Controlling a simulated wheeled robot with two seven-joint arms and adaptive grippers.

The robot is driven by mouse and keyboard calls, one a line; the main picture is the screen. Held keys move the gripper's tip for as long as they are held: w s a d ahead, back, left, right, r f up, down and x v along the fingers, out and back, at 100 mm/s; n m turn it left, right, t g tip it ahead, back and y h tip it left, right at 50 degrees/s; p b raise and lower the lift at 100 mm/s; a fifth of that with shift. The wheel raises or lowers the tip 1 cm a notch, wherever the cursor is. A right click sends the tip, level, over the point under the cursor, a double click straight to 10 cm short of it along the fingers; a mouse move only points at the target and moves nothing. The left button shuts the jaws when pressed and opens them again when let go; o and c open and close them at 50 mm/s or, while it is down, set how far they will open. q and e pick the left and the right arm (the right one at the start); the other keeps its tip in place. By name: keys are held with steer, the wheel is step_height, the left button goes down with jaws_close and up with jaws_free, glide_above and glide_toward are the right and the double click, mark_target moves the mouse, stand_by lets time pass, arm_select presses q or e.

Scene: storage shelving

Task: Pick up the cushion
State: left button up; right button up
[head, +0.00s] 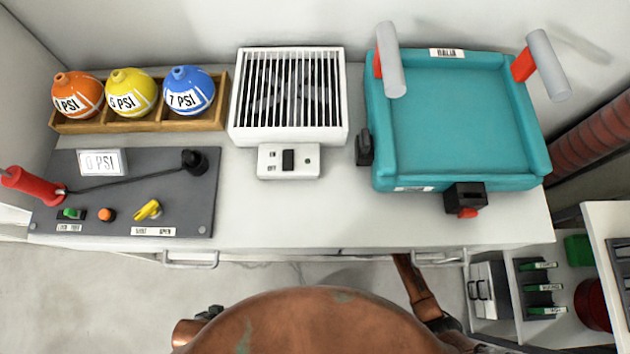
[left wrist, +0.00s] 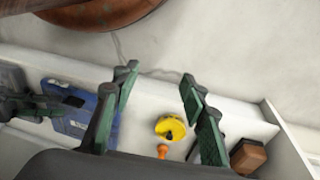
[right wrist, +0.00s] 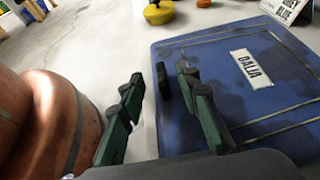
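No thing is plainly marked as the cushion. In the right wrist view, a flat blue panel (right wrist: 265,90) with rounded corners and a white label lies beside my right gripper (right wrist: 160,85), which is open and empty; whether it is the cushion I cannot tell. In the head view, a teal, thick-rimmed tray-like thing (head: 455,120) with two grey upright handles sits at the right of the white counter (head: 300,220). My left gripper (left wrist: 157,80) is open and empty above a white compartment holding a yellow round thing (left wrist: 170,127). Neither gripper shows in the head view.
A white grille box (head: 290,95), a wooden rack (head: 140,122) with three coloured balls and a grey control panel (head: 130,205) occupy the counter. Open shelving (head: 590,290) stands at lower right. A blue labelled thing (left wrist: 80,115) is left in the left wrist view.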

steer(key=a+f+b, duration=0.1)
steer(key=a, duration=0.1)
steer(key=a+f+b, duration=0.2)
steer(key=shift+w+a, duration=0.1)
steer(key=shift+a, duration=0.2)
arm_select(q)
steer(key=w+d+f+t+h, duration=0.1)
steer(key=w+d+f+t, duration=0.1)
steer(key=w+f, duration=0.3)
steer(key=shift+d+t, duration=0.3)
steer(key=shift+d, duration=0.6)
steer(key=shift+s+f, duration=0.1)
arm_select(e)
steer(key=shift+c, duration=0.5)
jaws_close()
